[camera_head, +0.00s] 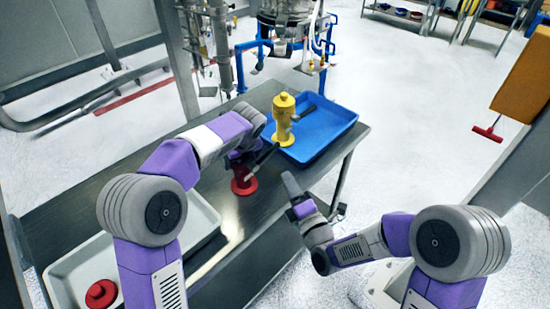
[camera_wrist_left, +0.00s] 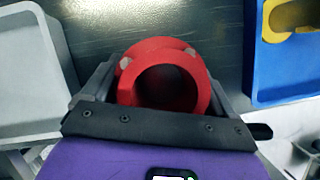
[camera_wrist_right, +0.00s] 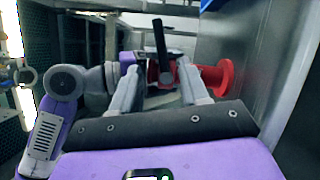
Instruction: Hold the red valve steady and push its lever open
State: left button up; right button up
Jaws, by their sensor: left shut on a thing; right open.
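The red valve (camera_head: 243,184) stands on the dark table, its lower flange showing below my left gripper (camera_head: 246,158). In the left wrist view, the red valve (camera_wrist_left: 164,60) sits between my left fingers, which are shut on it. Its dark lever (camera_head: 264,157) sticks out to the upper right in the head view. In the right wrist view the black lever (camera_wrist_right: 160,45) points up beside the red body (camera_wrist_right: 217,78). My right gripper (camera_head: 290,184) is open and empty, to the right of the valve and apart from it. The lever shows beyond the gap between its fingers.
A yellow valve (camera_head: 283,122) stands at the near left side of the blue tray (camera_head: 333,128), close behind the red valve. A grey tray (camera_head: 205,218) with a round red part (camera_head: 101,293) lies at the left. Bare table (camera_head: 268,240) is in front of the valve.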

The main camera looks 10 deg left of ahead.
aim_at(272, 153)
jog(key=x, duration=1.1)
jog(key=shift+w, duration=0.15)
jog(key=shift+c, duration=0.2)
grip_shut()
